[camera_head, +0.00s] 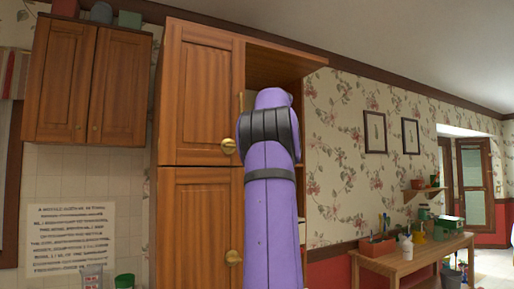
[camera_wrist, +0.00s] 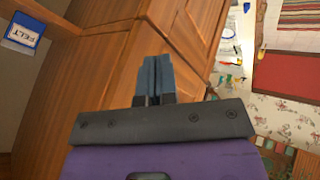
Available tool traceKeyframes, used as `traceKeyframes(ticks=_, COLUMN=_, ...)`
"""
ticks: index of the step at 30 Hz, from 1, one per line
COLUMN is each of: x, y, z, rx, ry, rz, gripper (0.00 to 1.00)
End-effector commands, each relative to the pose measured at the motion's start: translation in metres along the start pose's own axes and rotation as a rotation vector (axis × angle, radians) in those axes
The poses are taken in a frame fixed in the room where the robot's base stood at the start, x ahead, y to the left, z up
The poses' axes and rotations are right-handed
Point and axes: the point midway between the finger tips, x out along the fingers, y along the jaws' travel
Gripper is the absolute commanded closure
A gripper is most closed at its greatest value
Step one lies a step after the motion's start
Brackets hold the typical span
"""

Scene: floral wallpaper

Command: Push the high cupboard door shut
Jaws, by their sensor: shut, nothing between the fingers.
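The tall wooden cupboard has an upper door (camera_head: 203,92) with a brass knob (camera_head: 228,146). To the right of this door the upper compartment (camera_head: 280,64) stands open, its underside top panel showing. My purple arm covers much of the opening, and my gripper is hidden behind it in the head view. In the wrist view my gripper (camera_wrist: 155,62) is shut and empty, its dark fingertips in front of panelled wood (camera_wrist: 110,60). I cannot tell whether they touch it. A box marked FELT (camera_wrist: 24,33) shows at the left.
A lower door (camera_head: 200,230) with its own knob is below. A smaller wall cupboard (camera_head: 86,80) hangs at the left. A wooden table (camera_head: 410,258) with pots and tools stands at the right. Floor shows beyond the table.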

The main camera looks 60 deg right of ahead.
Motion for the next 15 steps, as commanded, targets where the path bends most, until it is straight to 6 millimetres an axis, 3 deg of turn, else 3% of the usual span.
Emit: traceKeyframes(ticks=15, x=-0.07, y=0.008, z=0.009, rx=0.001, ry=-0.003, rz=-0.001, gripper=1.0)
